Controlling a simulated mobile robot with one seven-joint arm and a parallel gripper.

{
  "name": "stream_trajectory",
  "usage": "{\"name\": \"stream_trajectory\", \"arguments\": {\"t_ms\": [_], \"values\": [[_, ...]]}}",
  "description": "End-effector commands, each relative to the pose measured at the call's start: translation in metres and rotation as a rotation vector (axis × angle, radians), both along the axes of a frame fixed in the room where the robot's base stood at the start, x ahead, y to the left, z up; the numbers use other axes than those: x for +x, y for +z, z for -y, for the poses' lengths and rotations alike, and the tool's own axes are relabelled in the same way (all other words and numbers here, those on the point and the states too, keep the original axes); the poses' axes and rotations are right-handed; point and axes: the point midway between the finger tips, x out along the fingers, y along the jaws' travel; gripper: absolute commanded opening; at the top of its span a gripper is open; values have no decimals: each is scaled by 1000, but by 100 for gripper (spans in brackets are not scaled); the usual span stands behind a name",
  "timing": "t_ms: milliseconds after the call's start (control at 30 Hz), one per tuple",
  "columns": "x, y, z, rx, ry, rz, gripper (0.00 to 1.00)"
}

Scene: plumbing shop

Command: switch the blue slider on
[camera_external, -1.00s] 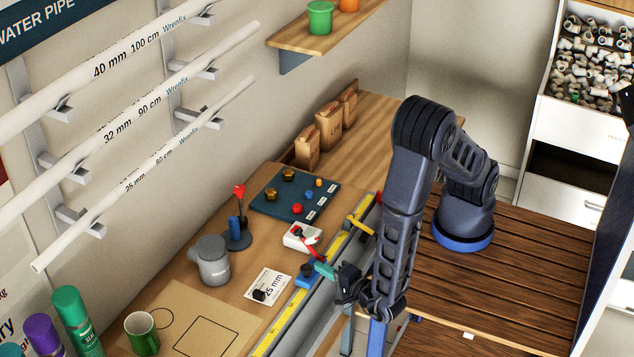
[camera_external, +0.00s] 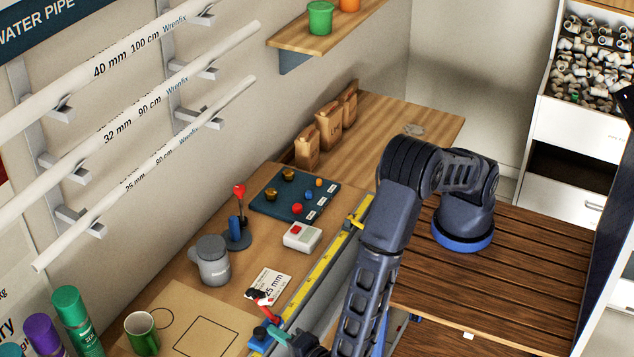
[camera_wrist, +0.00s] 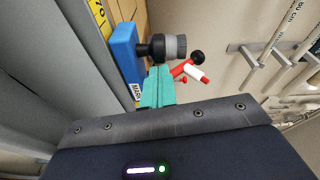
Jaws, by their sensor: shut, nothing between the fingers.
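The blue slider is a blue block (camera_external: 262,340) on the yellow-scaled rail (camera_external: 322,271), low in the external view. The wrist view shows the blue block (camera_wrist: 127,53) large, with a dark knob with a grey end (camera_wrist: 167,46) on it and a white "MARK" label. My gripper (camera_external: 277,335) has teal fingers, pressed together and empty. In the wrist view my fingertips (camera_wrist: 158,82) are close beside the block and just under the knob; I cannot tell whether they touch. A red, white and black piece (camera_wrist: 190,72) shows just past them.
A white box with a red button (camera_external: 302,237), a dark teal board with knobs (camera_external: 265,207), a red-topped blue stand (camera_external: 237,233), a grey mug (camera_external: 213,262) and a green mug (camera_external: 142,335) stand on the bench beyond the rail. Pipes (camera_external: 130,130) hang on the wall.

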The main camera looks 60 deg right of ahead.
Motion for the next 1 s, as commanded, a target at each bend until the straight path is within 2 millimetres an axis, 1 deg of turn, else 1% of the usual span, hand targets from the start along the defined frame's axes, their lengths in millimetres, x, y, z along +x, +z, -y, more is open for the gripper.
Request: {"name": "stream_trajectory", "arguments": {"t_ms": [33,200,300,500,700,800,1000], "values": [[0,-1,-19,5,1,1,0],[-1,-1,-75,5,3,0,0],[-1,-1,-105,3,3,0,0],[0,-1,-157,4,3,1,0],[0,-1,-199,3,2,0,0],[0,-1,-217,3,2,0,0],[0,0,-244,3,2,1,0]]}}
